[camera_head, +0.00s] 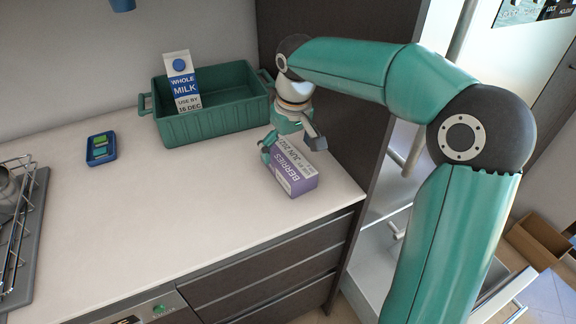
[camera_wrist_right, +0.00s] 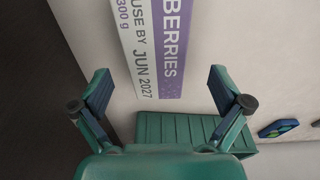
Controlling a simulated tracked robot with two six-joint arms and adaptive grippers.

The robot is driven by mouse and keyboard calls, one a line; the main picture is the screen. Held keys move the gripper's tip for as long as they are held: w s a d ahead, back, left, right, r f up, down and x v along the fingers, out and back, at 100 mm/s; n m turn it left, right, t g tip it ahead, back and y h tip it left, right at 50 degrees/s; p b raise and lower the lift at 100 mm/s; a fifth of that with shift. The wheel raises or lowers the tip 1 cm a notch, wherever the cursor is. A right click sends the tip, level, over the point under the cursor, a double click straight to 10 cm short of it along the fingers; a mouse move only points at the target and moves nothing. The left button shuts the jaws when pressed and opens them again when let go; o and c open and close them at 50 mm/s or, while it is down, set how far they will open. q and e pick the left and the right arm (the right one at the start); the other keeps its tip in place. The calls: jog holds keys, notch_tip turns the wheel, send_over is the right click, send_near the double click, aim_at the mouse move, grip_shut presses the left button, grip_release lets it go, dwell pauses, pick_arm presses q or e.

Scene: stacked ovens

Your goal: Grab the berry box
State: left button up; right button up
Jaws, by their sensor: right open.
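The berry box (camera_head: 298,181) is purple and white, marked "BERRIES", and sits on the pale counter near its right end. My right gripper (camera_head: 293,140) is open over the far end of the box, one finger on each side of it in the head view. In the right wrist view the box's printed face (camera_wrist_right: 154,48) reaches down between the two spread fingers of the gripper (camera_wrist_right: 159,82). My left gripper is not in view.
A green crate (camera_head: 215,128) holding a milk carton (camera_head: 181,84) stands just behind the box; it also shows in the wrist view (camera_wrist_right: 172,127). A small blue tray (camera_head: 101,148) lies farther left. A hob (camera_head: 20,235) is at the left edge. A dark cabinet panel (camera_head: 330,22) rises at the right.

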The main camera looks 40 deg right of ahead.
aim_at(288, 159)
jog(key=shift+w+d+f, duration=0.15)
jog(key=shift+w+f, duration=0.05)
jog(key=shift+f, duration=1.15)
jog(key=shift+w+d+f, duration=0.15)
jog(key=shift+f, duration=1.15)
jog(key=shift+r, duration=0.1)
jog(key=c, duration=1.5)
